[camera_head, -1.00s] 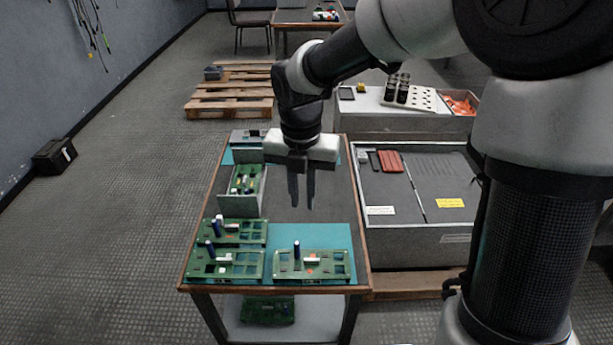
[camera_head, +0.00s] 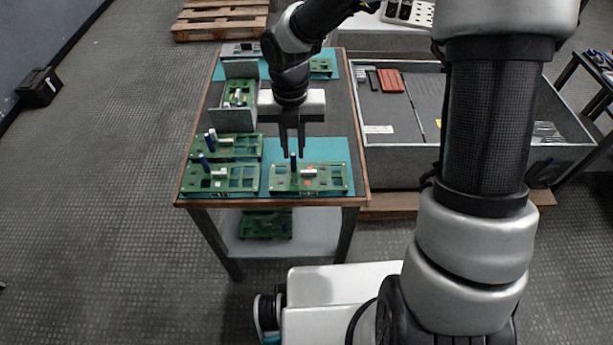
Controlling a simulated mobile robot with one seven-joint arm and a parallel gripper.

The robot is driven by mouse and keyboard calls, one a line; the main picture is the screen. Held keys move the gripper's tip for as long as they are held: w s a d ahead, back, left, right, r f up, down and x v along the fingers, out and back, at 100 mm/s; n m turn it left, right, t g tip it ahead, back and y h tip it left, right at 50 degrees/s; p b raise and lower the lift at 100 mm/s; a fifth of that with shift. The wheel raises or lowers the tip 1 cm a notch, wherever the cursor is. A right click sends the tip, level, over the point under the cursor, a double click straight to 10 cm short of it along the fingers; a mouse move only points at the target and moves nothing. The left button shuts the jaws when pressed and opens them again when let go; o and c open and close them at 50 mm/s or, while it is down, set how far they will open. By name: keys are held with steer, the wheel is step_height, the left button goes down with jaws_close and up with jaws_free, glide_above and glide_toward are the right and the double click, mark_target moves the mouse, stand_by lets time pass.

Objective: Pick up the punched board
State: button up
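Three green boards with square cut-outs lie at the table's near end: one at front right (camera_head: 330,180), one at front left (camera_head: 235,180), and one just behind it (camera_head: 240,147). The front right board carries an upright dark blue cylinder (camera_head: 294,163) and a small white block. A white board with round holes (camera_head: 420,14) also shows at the top edge, cut off, with black cylinders on it. I cannot tell which one is the punched board. My gripper (camera_head: 293,153) points down with its fingers apart and empty, near the front right board's blue cylinder; contact is unclear.
A grey bin (camera_head: 238,120) holding green boards stands on the table behind the left boards. A large grey tray (camera_head: 425,150) stands right of the table. Another board (camera_head: 265,225) lies on the lower shelf (camera_head: 310,228). The teal mat (camera_head: 330,152) has bare room behind the front right board.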

mark_target(293, 154)
steer(key=f, duration=0.1)
steer(key=f+b, duration=0.1)
steer(key=f, duration=0.1)
steer(key=f+b, duration=0.1)
steer(key=f, duration=0.1)
steer(key=shift+w, duration=0.4)
steer(key=shift+r, duration=0.1)
steer(key=shift+c, duration=0.3)
jaws_close()
steer(key=shift+r, duration=0.15)
step_height(293, 154, up, 10)
steer(key=p, duration=0.3)
steer(key=shift+p, duration=0.35)
